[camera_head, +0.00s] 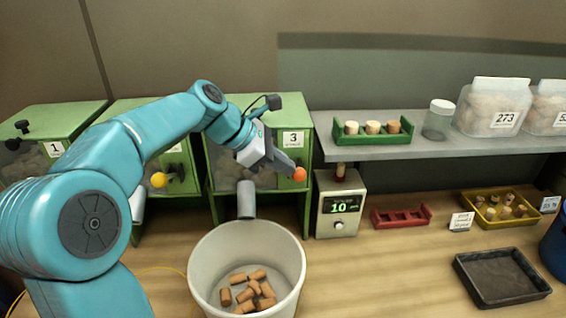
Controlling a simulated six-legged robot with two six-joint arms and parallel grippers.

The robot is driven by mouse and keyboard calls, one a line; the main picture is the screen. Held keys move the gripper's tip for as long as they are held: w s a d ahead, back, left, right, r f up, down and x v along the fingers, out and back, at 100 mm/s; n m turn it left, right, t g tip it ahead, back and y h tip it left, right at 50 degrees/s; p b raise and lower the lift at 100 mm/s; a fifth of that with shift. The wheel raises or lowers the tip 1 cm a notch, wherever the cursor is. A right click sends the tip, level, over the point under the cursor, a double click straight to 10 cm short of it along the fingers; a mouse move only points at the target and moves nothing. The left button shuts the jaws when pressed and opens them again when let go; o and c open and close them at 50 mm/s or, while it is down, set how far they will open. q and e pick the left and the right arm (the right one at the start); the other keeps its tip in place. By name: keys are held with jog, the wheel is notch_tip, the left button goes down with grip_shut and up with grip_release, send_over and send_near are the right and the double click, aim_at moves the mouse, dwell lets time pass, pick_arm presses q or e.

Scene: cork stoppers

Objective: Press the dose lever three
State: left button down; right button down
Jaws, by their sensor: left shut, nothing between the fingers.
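The green dispenser labelled 3 (293,138) stands at the back, left of the middle, with corks behind its clear front. Its dose lever has an orange knob (299,174) at the lower right of the front. My left gripper (291,170) is shut and empty, its fingertips at the knob; I cannot tell whether they touch it. A grey spout (246,200) hangs below the dispenser over a white bucket (203,250). Several loose corks (246,291) lie on the bucket's floor. My right gripper is not in view.
Dispenser 1 (57,148) and another with a yellow knob (159,180) stand left. A meter reading 10 (340,208) stands close right of dispenser 3.

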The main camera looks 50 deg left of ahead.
pick_arm(q)
jog(key=b, duration=0.1)
jog(key=f+b, duration=0.1)
jog(key=shift+s+d+m+t+y+b, duration=0.2)
jog(key=shift+d+m+t+y+b, duration=0.1)
jog(key=shift+t+y+b, duration=0.1)
jog(key=shift+d+f+b, duration=0.1)
jog(key=shift+f+b, duration=0.1)
jog(key=shift+b, duration=0.2)
notch_tip(320, 180, down, 8)
jog(key=s+d+m+t+y+b, duration=0.1)
jog(key=m+t+y+b, duration=0.3)
jog(key=b, duration=1.5)
jog(key=shift+s+d+f+t, duration=0.15)
jog(key=shift+s+d+t, duration=0.2)
jog(key=shift+t, duration=0.35)
jog(key=shift+w, duration=0.1)
